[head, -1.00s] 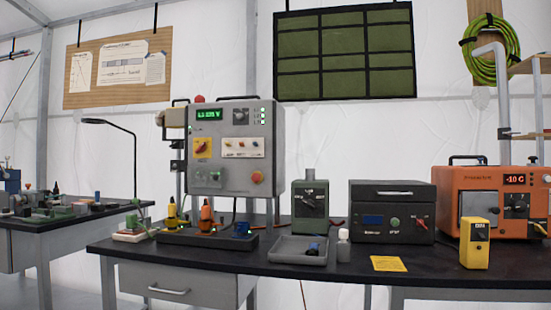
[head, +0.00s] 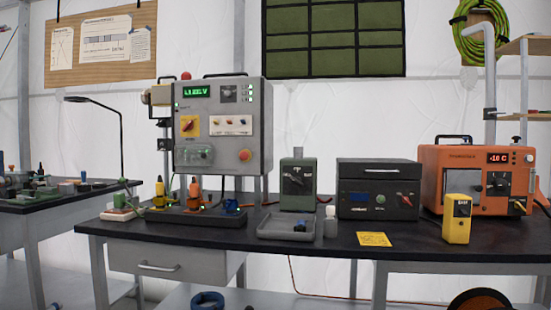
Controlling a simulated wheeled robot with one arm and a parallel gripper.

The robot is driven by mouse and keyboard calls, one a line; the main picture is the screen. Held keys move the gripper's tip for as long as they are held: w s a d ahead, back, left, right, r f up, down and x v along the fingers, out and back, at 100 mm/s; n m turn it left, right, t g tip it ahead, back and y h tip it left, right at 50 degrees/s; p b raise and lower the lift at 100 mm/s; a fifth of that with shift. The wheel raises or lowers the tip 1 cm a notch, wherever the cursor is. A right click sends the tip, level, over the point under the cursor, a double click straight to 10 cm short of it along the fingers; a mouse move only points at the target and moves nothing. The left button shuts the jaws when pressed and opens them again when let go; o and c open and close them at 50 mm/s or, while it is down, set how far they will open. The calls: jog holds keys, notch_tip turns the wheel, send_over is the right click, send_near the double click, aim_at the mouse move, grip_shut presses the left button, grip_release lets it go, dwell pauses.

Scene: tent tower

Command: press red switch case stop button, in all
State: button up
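The grey switch case (head: 210,157) stands upright at the back of the black workbench, left of the picture's middle. A red rotary knob on a yellow plate (head: 189,126) is at the upper left of the same face. A green-lit display (head: 196,92) is above it; its digits are hard to read. A red dome (head: 186,76) shows at the top left of the case. My gripper is not in view.
On the black bench (head: 300,249) are a low grey tray (head: 285,232), a green box (head: 297,195), a black box (head: 379,189), an orange unit (head: 450,160) and a yellow device (head: 457,220). Orange and yellow plugs (head: 194,190) stand before the case. A cable reel (head: 480,303) is at lower right.

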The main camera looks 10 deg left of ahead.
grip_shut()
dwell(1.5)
